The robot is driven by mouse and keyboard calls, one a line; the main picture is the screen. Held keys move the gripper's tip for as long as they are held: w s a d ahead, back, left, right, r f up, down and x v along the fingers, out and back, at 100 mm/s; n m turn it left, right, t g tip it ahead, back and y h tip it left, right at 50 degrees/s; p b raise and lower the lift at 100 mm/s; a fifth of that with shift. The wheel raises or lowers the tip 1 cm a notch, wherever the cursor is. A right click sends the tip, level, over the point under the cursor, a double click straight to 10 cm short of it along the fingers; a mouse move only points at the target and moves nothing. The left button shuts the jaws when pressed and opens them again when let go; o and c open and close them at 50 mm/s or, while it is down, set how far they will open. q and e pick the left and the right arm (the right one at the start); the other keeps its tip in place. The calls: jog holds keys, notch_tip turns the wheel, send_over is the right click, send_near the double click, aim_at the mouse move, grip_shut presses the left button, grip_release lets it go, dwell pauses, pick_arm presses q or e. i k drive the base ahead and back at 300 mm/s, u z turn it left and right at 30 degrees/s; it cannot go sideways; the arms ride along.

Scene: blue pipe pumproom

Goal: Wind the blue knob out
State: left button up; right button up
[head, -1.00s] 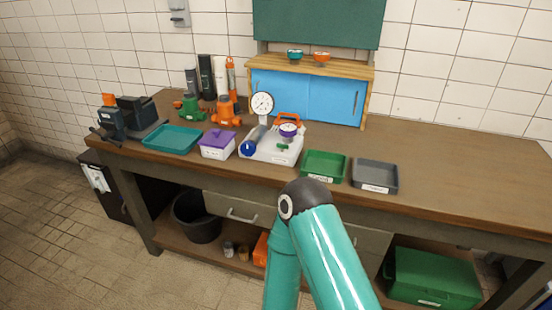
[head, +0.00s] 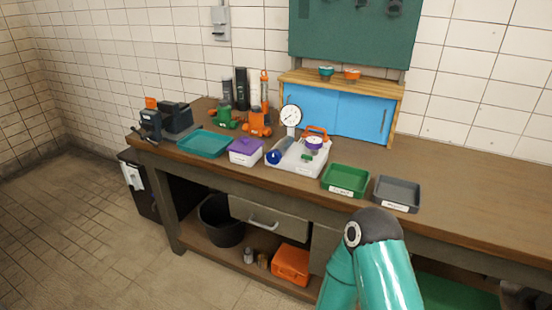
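The blue knob (head: 273,157) sits at the left front of a white unit (head: 298,160) on the workbench. A round dial gauge (head: 291,116) stands up at the unit's back left. The unit also carries a purple-rimmed part (head: 313,143), a small green part below it and an orange handle (head: 315,131). One teal arm of mine with a dark joint shows at the lower right, in front of the bench. Neither gripper is in view, and nothing of mine is near the knob.
A purple-lidded box (head: 246,152) stands just left of the knob. A teal tray (head: 205,144) and a vise (head: 165,122) are further left. Green (head: 345,181) and grey (head: 397,194) trays are to the right. A blue cabinet (head: 349,112) stands behind. The bench's right part is clear.

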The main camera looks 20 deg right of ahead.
aim_at(274, 157)
jog(key=u, duration=0.05)
jog(key=i, duration=1)
jog(key=z, duration=0.05)
